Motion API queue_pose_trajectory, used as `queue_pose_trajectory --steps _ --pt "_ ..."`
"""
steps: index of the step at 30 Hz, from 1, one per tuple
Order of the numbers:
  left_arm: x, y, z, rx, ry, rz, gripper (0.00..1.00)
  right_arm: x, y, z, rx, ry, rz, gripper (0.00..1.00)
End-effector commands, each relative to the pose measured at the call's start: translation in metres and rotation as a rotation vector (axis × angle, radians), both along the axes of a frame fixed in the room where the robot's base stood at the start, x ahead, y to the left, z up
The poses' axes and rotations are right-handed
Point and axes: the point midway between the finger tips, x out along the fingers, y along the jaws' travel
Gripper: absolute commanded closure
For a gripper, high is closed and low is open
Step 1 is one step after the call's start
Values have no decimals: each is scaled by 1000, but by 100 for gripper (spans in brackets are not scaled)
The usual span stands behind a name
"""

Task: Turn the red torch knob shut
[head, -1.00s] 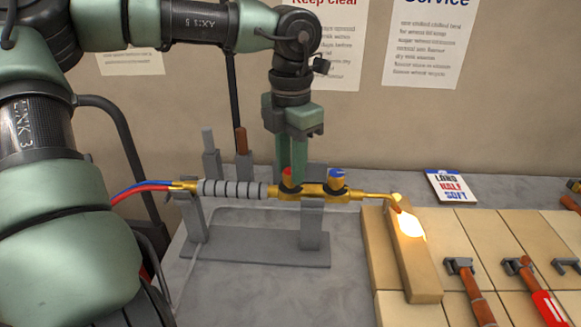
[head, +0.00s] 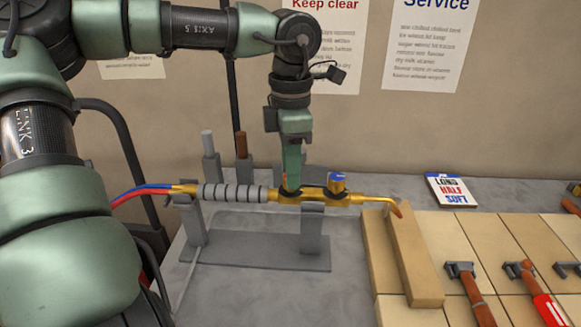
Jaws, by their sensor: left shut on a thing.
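The brass torch (head: 316,195) lies level across a grey stand (head: 313,230), its bent tip pointing right over a firebrick. The red knob (head: 284,177) sits on top of the torch body and is mostly hidden behind my gripper; only a sliver of it shows. My left gripper (head: 291,185) points straight down and its fingers are shut on the red knob. The blue knob (head: 337,182) stands just to the right, apart from the fingers. No flame shows at the torch tip (head: 398,209). My right gripper is not in view.
Red and blue hoses (head: 142,192) run left from the ribbed handle. Tan firebricks (head: 415,257) lie at the right with hammer-like tools (head: 470,285) on them. A small card (head: 450,190) lies behind. Two upright rods stand behind the torch. The wall is close behind.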

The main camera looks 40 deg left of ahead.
Motion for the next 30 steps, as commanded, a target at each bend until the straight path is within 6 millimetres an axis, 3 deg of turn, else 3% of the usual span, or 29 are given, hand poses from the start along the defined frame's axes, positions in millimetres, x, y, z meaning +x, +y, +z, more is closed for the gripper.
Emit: queue_pose_trajectory --steps 8,9,11,12,23,30 --pt "1 0 1 0 -4 -2 100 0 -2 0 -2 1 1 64" --pt "1 0 1 0 -4 -2 69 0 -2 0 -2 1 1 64" --pt "1 0 1 0 -4 -2 53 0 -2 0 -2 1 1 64" --pt "1 0 1 0 -4 -1 50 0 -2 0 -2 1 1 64" --pt "1 0 5 1 -2 0 50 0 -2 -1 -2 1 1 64" --pt "2 0 43 2 -6 1 50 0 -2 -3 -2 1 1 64"
